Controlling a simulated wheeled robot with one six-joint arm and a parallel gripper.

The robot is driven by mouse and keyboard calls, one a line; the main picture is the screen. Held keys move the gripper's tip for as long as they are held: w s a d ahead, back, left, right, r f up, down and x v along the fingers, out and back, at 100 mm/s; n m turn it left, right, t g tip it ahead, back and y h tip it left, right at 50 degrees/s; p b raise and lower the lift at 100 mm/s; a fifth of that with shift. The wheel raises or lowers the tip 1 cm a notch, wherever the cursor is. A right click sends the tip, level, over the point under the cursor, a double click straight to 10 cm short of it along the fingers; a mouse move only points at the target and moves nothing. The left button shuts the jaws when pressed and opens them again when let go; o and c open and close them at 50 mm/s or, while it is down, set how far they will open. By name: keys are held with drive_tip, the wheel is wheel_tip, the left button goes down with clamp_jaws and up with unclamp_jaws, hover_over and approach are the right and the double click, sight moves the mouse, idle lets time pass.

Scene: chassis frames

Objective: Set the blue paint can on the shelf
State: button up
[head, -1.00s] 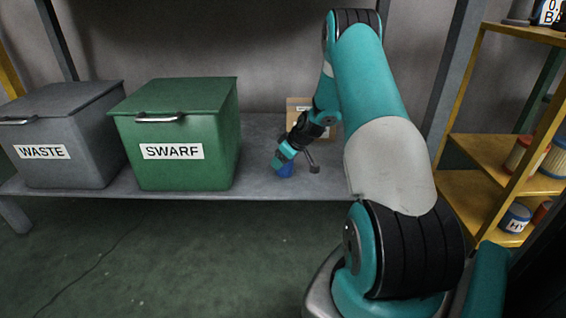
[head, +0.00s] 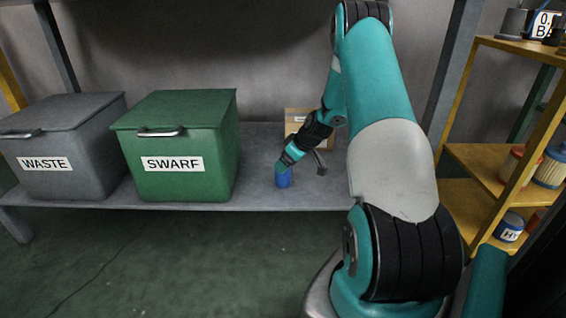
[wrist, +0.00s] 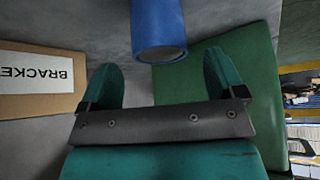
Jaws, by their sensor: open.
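The blue paint can (head: 283,178) stands upright on the grey shelf (head: 255,199), right of the green SWARF bin. My gripper (head: 287,165) is just above the can in the head view, tilted down to the left; its fingertips are hard to make out there. In the wrist view my gripper (wrist: 162,75) is open, with two teal fingers spread wide and nothing between them. The blue can (wrist: 158,25) shows there beyond the fingertips, its round grey end facing me. It looks apart from both fingers.
The green SWARF bin (head: 180,163) and grey WASTE bin (head: 62,150) fill the shelf's left part. A cardboard box (head: 297,120), marked BRACKET in the wrist view (wrist: 40,85), stands behind my gripper. A yellow rack (head: 478,160) with several cans is at the right.

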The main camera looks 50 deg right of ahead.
drive_tip(key=p+v, duration=0.3)
drive_tip(key=v, duration=0.4)
drive_tip(key=w+a+r+n+g+y, duration=0.15)
drive_tip(key=a+r, duration=0.25)
drive_tip(key=a, duration=0.4)
drive_tip(key=w+a+r+y, duration=0.1)
drive_tip(key=w+a+r, duration=0.2)
drive_tip(key=a+r, duration=0.35)
drive_tip(key=s+a+r+n+g, duration=0.1)
drive_tip(key=s+a+r, duration=0.15)
drive_tip(key=a, duration=0.65)
drive_tip(key=s+a+r+n+g, duration=0.1)
drive_tip(key=s+a+r, duration=0.15)
drive_tip(key=a, duration=0.65)
drive_tip(key=s+a+r+n+g, duration=0.1)
drive_tip(key=s+a+r, duration=0.1)
drive_tip(key=s+a, duration=0.5)
drive_tip(key=s+a+r+n+g, duration=0.1)
drive_tip(key=s+a+r+g, duration=0.1)
drive_tip(key=s+a, duration=0.5)
drive_tip(key=s+r+y, duration=0.1)
drive_tip(key=s, duration=0.5)
drive_tip(key=shift+r+b, duration=0.2)
drive_tip(key=shift+b, duration=0.1)
drive_tip(key=shift+s, duration=0.15)
